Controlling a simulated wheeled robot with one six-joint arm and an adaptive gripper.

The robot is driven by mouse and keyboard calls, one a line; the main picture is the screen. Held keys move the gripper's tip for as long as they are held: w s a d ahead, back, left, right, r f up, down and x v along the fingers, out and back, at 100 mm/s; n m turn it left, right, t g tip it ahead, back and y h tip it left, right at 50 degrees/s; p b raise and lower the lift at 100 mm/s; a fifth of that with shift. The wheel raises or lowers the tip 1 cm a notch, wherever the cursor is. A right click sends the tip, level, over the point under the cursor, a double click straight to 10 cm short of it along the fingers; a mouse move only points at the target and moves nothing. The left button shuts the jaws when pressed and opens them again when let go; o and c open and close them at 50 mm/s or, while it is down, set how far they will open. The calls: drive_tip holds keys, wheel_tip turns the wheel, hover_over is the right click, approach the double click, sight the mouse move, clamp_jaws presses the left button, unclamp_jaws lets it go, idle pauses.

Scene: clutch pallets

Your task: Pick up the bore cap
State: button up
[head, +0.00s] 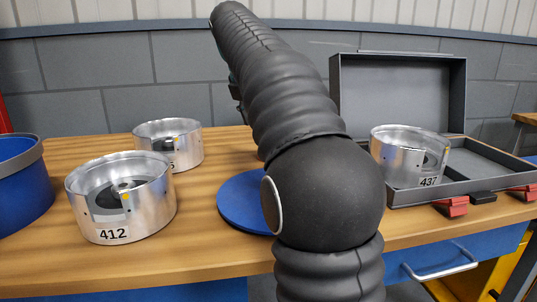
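I cannot make out a separate bore cap in this view. Three silver metal drums stand in sight: the drum labelled 412 (100,222) at the front left, a drum (195,150) behind it with its label partly hidden, and the drum labelled 437 (390,165) at the right. Each has a hollow top with darker parts inside; a small knob shows in the middle of drum 412. My arm rises through the middle of the picture and hides part of the table. My gripper cannot be seen.
A round blue disc (238,205) lies on the wooden table (200,258), partly behind my arm. A blue bin (22,185) stands at the left edge. Bare wood shows along the front.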

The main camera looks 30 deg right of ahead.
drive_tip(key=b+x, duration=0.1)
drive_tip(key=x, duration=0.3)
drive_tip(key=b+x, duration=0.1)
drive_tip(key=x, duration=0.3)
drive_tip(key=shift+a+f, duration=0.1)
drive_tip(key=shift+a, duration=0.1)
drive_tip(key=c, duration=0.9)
